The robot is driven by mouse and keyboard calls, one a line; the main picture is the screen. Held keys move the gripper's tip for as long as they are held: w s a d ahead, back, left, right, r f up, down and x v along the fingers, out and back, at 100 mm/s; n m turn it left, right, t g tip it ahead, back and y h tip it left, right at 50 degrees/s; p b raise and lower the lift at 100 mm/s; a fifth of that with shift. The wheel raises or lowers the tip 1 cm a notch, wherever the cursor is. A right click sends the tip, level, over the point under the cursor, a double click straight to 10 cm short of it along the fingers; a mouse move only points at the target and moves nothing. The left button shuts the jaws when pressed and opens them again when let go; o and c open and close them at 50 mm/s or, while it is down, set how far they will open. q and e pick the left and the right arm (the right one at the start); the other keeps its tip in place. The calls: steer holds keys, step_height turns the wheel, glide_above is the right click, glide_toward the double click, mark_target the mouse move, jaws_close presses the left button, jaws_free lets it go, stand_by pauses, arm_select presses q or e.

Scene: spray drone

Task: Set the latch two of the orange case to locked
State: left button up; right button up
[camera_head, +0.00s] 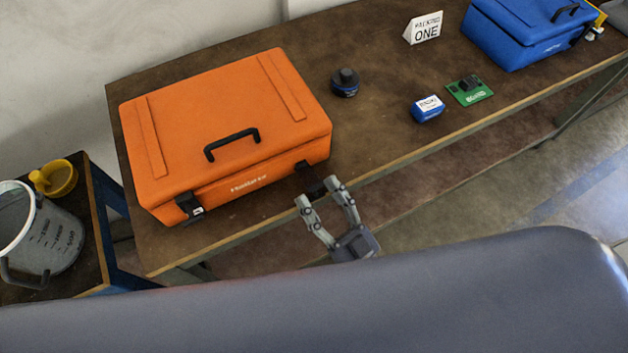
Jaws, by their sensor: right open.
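The orange case (225,110) lies shut on the brown table, with a black handle (232,144) on its lid. Its front has two black latches. The left latch (189,206) sits near the left front corner. The right latch (303,167) is near the right front corner, and a dark piece (316,188) sticks out below it toward my gripper. No numbers show on the latches. My right gripper (318,191) is open just in front of the right latch, its fingertips on either side of the dark piece. I cannot tell whether they touch it. My left gripper is out of view.
On the table (375,135) are a dark round container (345,82), a blue-white box (427,108), a green board (469,91), a sign (423,28) and a blue case (525,35). A bucket (50,245) and a yellow cup (58,178) stand at the left.

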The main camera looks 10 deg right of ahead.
steer(key=shift+x, duration=1.3)
jaws_close()
steer(key=shift+r+p, duration=0.3)
steer(key=shift+p, duration=0.45)
steer(key=r+g+h+p, duration=0.1)
steer(key=p, duration=0.4)
steer(key=r+g+h+p, duration=0.1)
steer(key=g+p, duration=0.1)
steer(key=p, duration=0.4)
steer(key=r+m+g+p, duration=0.1)
steer(key=g+p, duration=0.1)
steer(key=p, duration=0.4)
steer(key=shift+w+a+r+h, duration=0.2)
steer(key=shift+w+h, duration=0.1)
steer(key=shift+h, duration=0.1)
steer(key=shift+w+g+p, duration=0.1)
steer(key=shift+g+p, duration=0.5)
steer(key=shift+p, duration=0.4)
steer(key=shift+f, duration=0.1)
